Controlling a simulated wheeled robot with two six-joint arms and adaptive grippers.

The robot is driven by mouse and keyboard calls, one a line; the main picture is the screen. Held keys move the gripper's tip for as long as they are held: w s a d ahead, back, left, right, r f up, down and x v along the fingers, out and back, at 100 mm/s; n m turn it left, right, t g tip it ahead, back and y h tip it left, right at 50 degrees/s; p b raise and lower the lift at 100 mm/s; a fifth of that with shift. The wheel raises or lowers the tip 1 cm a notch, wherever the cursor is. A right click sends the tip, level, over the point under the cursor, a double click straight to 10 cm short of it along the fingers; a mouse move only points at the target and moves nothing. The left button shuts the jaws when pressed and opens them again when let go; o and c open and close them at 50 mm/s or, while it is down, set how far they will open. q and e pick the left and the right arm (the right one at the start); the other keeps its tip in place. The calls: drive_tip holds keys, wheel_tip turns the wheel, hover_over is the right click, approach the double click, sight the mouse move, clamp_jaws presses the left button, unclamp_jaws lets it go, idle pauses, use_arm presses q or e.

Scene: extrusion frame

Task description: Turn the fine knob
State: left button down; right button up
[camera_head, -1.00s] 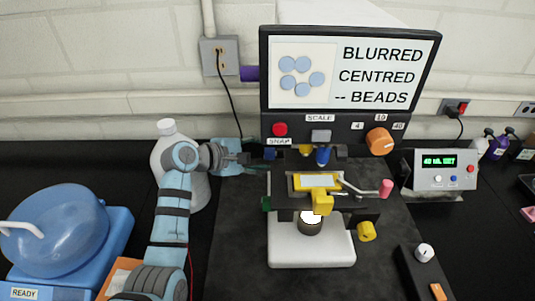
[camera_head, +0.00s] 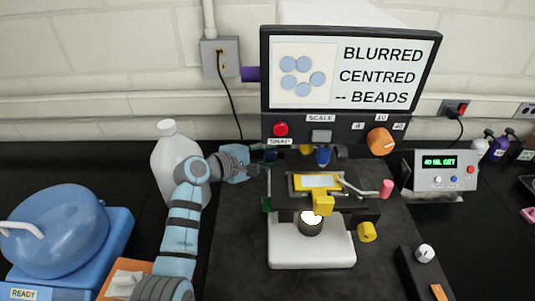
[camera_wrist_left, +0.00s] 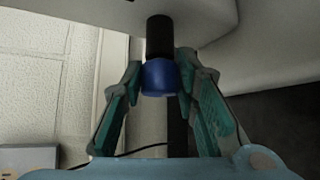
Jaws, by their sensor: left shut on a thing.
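The microscope (camera_head: 335,245) stands in the middle with a yellow slide holder on its stage. On its left side is a small blue knob (camera_head: 270,154), largely hidden behind my left fingers. In the left wrist view the blue knob (camera_wrist_left: 158,78) sits at the end of a black shaft (camera_wrist_left: 159,36). My left gripper (camera_head: 262,160) reaches in from the left at the microscope's side. In the left wrist view my left gripper (camera_wrist_left: 161,74) is shut on the blue knob, one finger on each side. My right gripper is not in view.
The screen (camera_head: 350,70) reads BLURRED, CENTRED, -- BEADS. A white jug (camera_head: 170,152) stands close behind my left arm. A blue domed device (camera_head: 55,230) is at the left. A small meter box (camera_head: 445,170) is at the right.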

use_arm(q)
drive_tip(key=c, duration=1.2)
unclamp_jaws()
drive_tip(key=shift+c, duration=0.2)
drive_tip(key=v, duration=1.2)
drive_tip(key=shift+f, duration=0.2)
drive_tip(key=shift+s, duration=0.1)
